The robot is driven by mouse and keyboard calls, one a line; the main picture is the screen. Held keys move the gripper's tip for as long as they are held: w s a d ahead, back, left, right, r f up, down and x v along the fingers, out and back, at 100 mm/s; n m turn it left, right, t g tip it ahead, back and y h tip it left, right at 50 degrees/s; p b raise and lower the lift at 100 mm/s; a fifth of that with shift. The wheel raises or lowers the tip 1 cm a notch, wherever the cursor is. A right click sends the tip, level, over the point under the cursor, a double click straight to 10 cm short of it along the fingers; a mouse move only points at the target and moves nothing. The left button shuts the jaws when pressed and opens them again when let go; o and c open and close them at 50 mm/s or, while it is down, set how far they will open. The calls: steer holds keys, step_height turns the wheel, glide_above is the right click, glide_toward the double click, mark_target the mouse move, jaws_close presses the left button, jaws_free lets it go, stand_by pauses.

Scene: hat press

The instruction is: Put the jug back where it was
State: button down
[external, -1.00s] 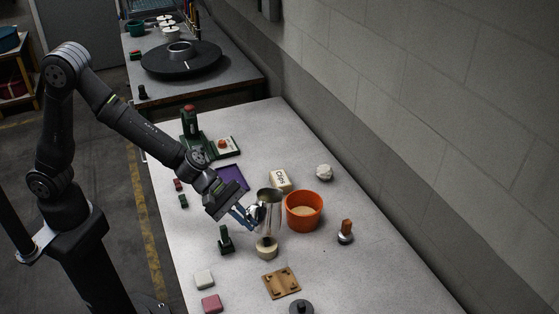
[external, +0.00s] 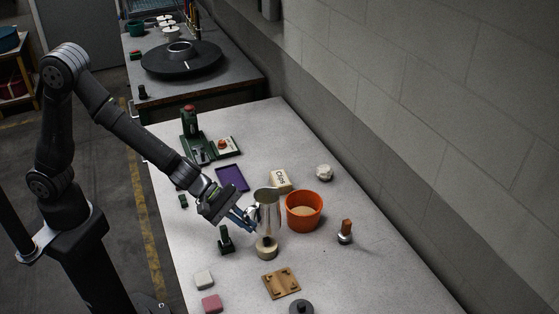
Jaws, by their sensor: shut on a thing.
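The shiny metal jug (external: 268,212) is upright, left of the orange bucket (external: 304,221). My gripper (external: 249,218) has its blue fingers shut on the jug's left side. Below the jug is a small round cream block (external: 267,251). I cannot tell whether the jug's bottom touches this block or hangs just above it. Where the fingers meet the jug is too small to see clearly.
A purple tray (external: 232,180) and a cream labelled box (external: 280,180) lie behind the jug. A dark green stand (external: 225,241) is close on the left. A brown board (external: 282,284) lies in front, and a wooden-handled stamp (external: 345,234) stands right.

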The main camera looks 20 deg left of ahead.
mark_target(245, 212)
steer(key=shift+r, duration=0.1)
steer(key=shift+r, duration=3.5)
steer(key=shift+w+r, duration=0.1)
steer(key=shift+w, duration=0.15)
steer(key=w+a+n+t+y, duration=0.1)
steer(key=w+a+n+t, duration=0.2)
steer(key=w, duration=1.2)
steer(key=w+a+n+t, duration=0.2)
steer(key=w+a, duration=0.2)
steer(key=w, duration=1.1)
steer(key=w+a+f, duration=0.1)
steer(key=w+f, duration=0.2)
steer(key=f, duration=0.1)
steer(key=w+f, duration=0.4)
steer(key=w+a+f, duration=0.1)
steer(key=w+f, duration=0.2)
steer(key=w, duration=0.1)
steer(key=shift+w+a+f, duration=0.2)
steer(key=shift+a+f, duration=0.15)
steer(key=shift+f, duration=0.05)
steer(key=shift+w+f, duration=0.15)
steer(key=shift+f, duration=2)
